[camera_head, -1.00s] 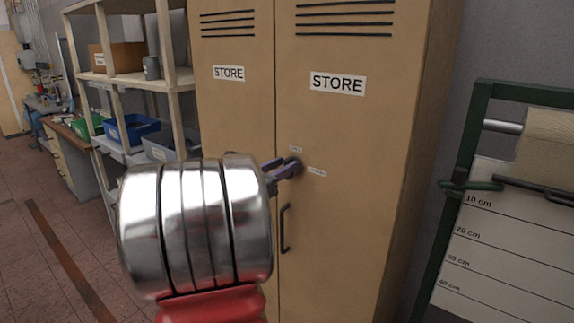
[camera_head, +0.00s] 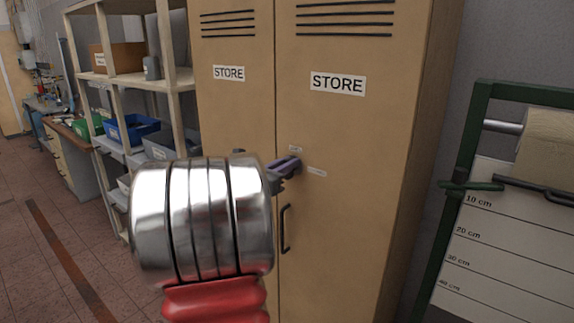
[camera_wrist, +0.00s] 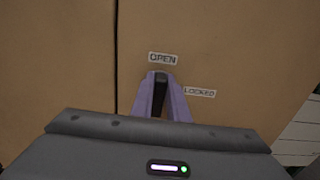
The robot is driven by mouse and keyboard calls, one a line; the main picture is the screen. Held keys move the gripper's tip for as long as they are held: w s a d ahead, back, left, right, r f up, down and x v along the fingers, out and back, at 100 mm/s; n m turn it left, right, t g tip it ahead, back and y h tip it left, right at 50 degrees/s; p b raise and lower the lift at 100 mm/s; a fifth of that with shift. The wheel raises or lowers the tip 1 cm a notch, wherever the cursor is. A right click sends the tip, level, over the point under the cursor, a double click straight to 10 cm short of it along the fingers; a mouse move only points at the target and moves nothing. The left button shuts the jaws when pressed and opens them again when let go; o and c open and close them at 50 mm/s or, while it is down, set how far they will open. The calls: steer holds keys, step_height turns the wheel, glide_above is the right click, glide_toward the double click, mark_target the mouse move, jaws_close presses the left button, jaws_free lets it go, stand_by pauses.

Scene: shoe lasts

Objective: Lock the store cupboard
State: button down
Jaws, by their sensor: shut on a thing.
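The store cupboard (camera_head: 340,215) is tan, with two closed doors marked STORE. Its dark lock knob (camera_wrist: 160,92) is on the right door, between an OPEN label (camera_wrist: 163,58) above and a LOCKED label (camera_wrist: 199,92) to the right. In the wrist view the knob stands upright, toward OPEN. My gripper (camera_head: 287,167) has purple fingers shut on the knob, one on each side, also seen in the wrist view (camera_wrist: 161,100). The fingers hide part of the knob in the head view.
A black door handle (camera_head: 285,229) is below the knob. Shelves (camera_head: 130,80) with bins stand left of the cupboard. A green-framed stand (camera_head: 480,120) with a paper roll and a centimetre chart is at the right. Open floor lies at the lower left.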

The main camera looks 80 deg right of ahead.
steer(key=shift+a, duration=0.1)
stand_by(0.3)
steer(key=shift+m, duration=0.4)
steer(key=m, duration=0.3)
steer(key=shift+s, duration=0.25)
steer(key=shift+s+a+f+m, duration=0.1)
steer(key=shift+s+f+m, duration=0.2)
steer(key=shift+m, duration=2.05)
steer(key=shift+s+a+f+m, duration=0.1)
steer(key=shift+f+m, duration=0.25)
steer(key=shift+m, duration=1.95)
steer(key=shift+s+a+f+m, duration=0.15)
steer(key=shift+f+m, duration=0.2)
steer(key=shift+m, duration=2)
steer(key=shift+d, duration=0.1)
